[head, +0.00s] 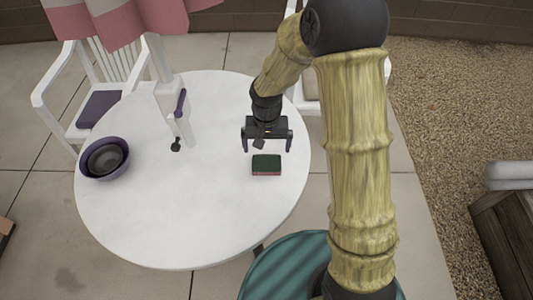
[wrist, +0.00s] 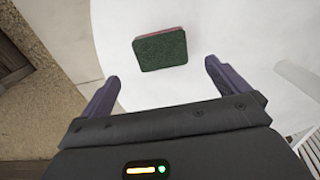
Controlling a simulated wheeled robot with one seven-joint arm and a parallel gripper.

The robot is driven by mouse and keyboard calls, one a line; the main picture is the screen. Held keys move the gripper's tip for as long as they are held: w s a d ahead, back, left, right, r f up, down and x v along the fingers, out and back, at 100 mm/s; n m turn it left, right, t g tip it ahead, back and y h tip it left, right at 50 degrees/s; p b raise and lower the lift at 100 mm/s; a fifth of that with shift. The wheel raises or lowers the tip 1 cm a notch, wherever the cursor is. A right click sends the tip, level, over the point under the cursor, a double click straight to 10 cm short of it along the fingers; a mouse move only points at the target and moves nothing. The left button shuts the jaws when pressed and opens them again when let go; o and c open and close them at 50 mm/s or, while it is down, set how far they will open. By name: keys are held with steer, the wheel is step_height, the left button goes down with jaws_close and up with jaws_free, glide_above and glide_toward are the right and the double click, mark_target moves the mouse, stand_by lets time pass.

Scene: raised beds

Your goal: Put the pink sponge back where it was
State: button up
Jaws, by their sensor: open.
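The pink sponge (head: 266,171) lies flat on the round white table (head: 180,230), right of its middle. It has a dark green top and a pinkish-red side. In the wrist view the sponge (wrist: 160,50) lies beyond the fingertips, roughly centred between them. My gripper (head: 267,148) is open and empty, just behind the sponge in the head view and apart from it. Its two purple fingers also show in the wrist view (wrist: 162,70). The spot where the sponge was before is not marked in these frames.
Nested bowls (head: 104,158) stand at the table's left edge. The umbrella pole (head: 172,100) and a dark utensil (head: 176,145) are left of my gripper. White chairs (head: 95,100) stand behind. The table's front is clear. A teal round surface (head: 285,265) is at the front.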

step_height(320, 180, up, 2)
steer(key=shift+r, duration=0.2)
stand_by(0.6)
steer(key=s+d+r+t, duration=0.1)
steer(key=s+d+r, duration=0.3)
steer(key=s+d, duration=0.2)
steer(key=s+d+r+t, duration=0.1)
steer(key=s+d+r, duration=0.2)
steer(key=s+d, duration=0.3)
steer(key=shift+d+r+t, duration=0.3)
steer(key=shift+d+r, duration=0.05)
steer(key=shift+d, duration=0.4)
steer(key=shift+r, duration=0.1)
